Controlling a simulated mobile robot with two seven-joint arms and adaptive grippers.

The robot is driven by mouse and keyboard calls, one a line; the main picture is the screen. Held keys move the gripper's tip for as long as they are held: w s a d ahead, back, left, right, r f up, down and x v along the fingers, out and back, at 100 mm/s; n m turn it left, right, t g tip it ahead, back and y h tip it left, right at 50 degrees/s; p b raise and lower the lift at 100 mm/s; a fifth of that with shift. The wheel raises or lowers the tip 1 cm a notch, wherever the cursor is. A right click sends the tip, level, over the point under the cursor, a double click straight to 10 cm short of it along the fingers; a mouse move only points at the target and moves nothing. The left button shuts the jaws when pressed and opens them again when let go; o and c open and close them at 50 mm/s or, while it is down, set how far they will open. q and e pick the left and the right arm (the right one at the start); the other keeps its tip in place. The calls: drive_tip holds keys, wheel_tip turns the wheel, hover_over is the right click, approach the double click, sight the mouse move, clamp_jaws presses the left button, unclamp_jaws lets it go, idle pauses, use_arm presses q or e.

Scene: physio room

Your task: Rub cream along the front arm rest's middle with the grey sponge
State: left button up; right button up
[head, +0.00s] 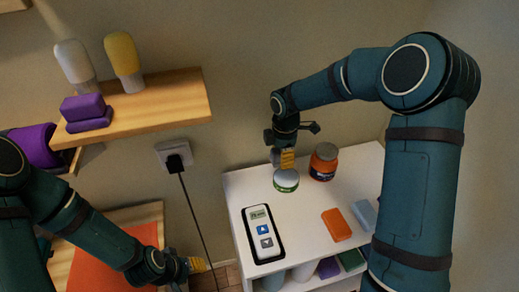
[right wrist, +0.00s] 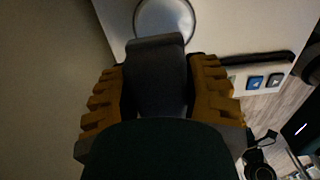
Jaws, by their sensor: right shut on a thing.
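My right gripper (head: 286,158) is shut on a dark grey block (right wrist: 158,75), which looks like the grey sponge; it sits between the two yellow fingers in the right wrist view. In the head view the gripper is just above a round white and green tub (head: 286,181) on the white cabinet. The tub's pale round top (right wrist: 166,17) shows beyond the block in the wrist view. I cannot tell whether block and tub touch. My left gripper (head: 196,265) is low at the left; its finger opening is unclear. I cannot make out the front arm rest for certain.
The white cabinet top (head: 235,190) holds an orange jar (head: 323,162), a remote (head: 263,234), an orange block (head: 336,225) and a pale blue-grey block (head: 364,214). A wooden shelf (head: 170,105) carries bottles and purple blocks. An orange-red pad (head: 110,255) lies beside my left arm.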

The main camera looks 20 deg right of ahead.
sight(286, 176)
drive_tip(key=shift+s+d, duration=0.4)
drive_tip(key=shift+d, duration=0.45)
drive_tip(key=shift+f, duration=0.1)
use_arm(q)
drive_tip(key=shift+s+f+b, duration=0.3)
drive_tip(key=shift+f+b, duration=0.7)
drive_tip(key=shift+b, duration=0.1)
drive_tip(key=shift+s+f+b, duration=0.3)
drive_tip(key=shift+f+b, duration=0.65)
drive_tip(key=shift+b, duration=0.15)
use_arm(e)
drive_tip(key=shift+f, duration=2.9)
use_arm(q)
drive_tip(key=shift+f+b, duration=0.3)
use_arm(e)
drive_tip(key=shift+f, duration=0.45)
use_arm(q)
drive_tip(key=shift+r, duration=0.2)
use_arm(e)
drive_tip(key=shift+r+p, duration=2.9)
drive_tip(key=shift+r, duration=0.6)
use_arm(q)
wheel_tip(286, 176, up, 5)
drive_tip(key=shift+r, duration=0.2)
use_arm(e)
drive_tip(key=shift+s, duration=0.1)
